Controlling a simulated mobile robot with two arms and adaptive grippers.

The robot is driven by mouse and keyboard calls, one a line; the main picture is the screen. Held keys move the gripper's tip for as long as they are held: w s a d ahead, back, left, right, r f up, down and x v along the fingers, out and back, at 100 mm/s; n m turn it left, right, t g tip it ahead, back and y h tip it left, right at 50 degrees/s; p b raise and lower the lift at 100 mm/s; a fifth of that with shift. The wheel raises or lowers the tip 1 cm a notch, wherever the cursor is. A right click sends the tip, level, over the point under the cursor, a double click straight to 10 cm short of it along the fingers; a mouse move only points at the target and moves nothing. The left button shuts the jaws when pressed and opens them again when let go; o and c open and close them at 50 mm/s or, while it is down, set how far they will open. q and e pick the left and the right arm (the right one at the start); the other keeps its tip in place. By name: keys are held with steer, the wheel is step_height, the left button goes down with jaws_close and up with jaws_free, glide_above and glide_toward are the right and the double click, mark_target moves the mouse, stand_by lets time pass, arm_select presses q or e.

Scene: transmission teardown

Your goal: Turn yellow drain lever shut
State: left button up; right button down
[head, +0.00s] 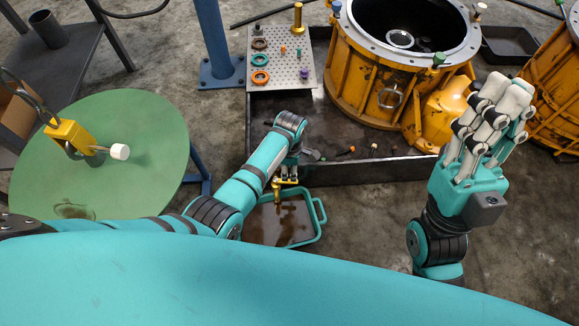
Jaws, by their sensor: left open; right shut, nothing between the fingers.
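The yellow drain lever (288,181) is a small yellow piece at the front wall of the dark metal tray, with a brass spout (276,192) beside it. My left gripper (291,169) is open and points down just above the lever. Its fingers are small and partly hidden by my wrist, so I cannot tell whether they touch the lever or straddle it. My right gripper (497,92) is raised at the right, shut and empty, well away from the lever.
A teal pan (319,231) with brown liquid stands below the spout. The dark tray (375,172) holds loose parts. A perforated board (285,38) carries rings and pegs. A green round table (135,125) is at left.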

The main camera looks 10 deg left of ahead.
arm_select(q)
steer(key=shift+r, duration=0.25)
